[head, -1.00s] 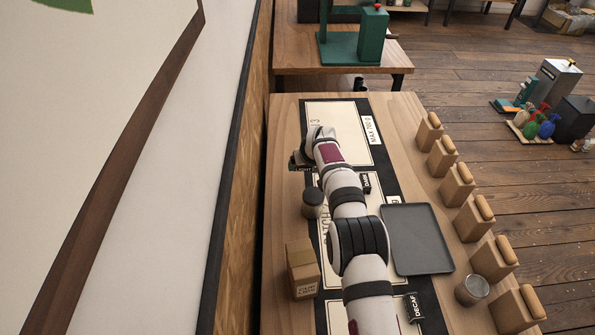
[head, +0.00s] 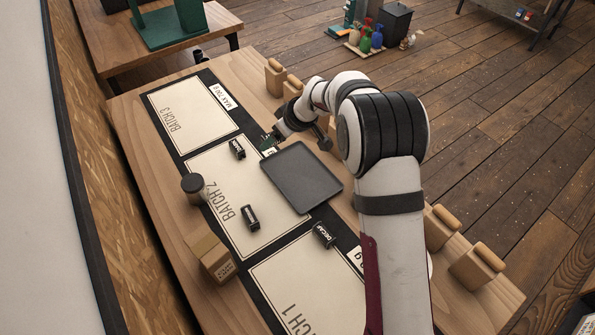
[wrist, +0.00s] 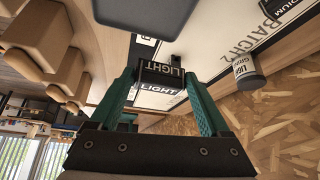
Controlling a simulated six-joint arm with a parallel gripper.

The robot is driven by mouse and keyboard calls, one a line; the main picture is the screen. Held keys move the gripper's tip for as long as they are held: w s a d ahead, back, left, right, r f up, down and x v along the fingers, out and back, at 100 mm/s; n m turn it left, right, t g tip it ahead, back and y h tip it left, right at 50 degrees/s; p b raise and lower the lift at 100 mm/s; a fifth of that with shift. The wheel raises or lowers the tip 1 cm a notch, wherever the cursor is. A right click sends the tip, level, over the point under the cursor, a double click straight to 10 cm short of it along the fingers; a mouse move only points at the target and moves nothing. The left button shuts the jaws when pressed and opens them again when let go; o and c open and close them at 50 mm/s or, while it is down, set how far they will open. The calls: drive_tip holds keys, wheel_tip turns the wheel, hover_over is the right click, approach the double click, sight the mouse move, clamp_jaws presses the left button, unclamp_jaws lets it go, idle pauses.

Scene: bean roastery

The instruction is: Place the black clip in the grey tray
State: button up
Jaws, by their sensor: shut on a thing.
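My gripper (head: 269,143) is at the far edge of the grey tray (head: 300,178), just off it in the head view. In the wrist view, its green fingers (wrist: 160,80) are shut on a black clip (wrist: 153,70) marked LIGHT. The tray (wrist: 140,14) shows empty at the top of that view, beyond the clip. Three other black clips lie on the mat: one on the far part of Batch 2 (head: 237,149), one near its middle (head: 250,217), and one beside the tray's near end (head: 324,236). The held clip is barely visible in the head view.
A dark-lidded jar (head: 194,188) and a cardboard box (head: 212,258) stand along the table's left side. Tan bags with wooden tops (head: 476,265) line the right edge, partly behind my arm. The Batch 3 area (head: 190,115) is clear.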

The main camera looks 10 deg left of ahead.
drive_tip(key=s+d, duration=0.2)
drive_tip(key=d, duration=0.7)
drive_tip(key=s+d, duration=0.2)
drive_tip(key=d, duration=0.7)
hover_over(298, 175)
drive_tip(key=s+d, duration=0.1)
drive_tip(key=d, duration=0.1)
wheel_tip(298, 175, down, 6)
wheel_tip(298, 175, down, 3)
drive_tip(key=shift+a+f, duration=0.1)
drive_tip(key=shift+f, duration=0.4)
drive_tip(key=o, duration=1.1)
drive_tip(key=shift+f, duration=0.15)
drive_tip(key=shift+o, duration=0.2)
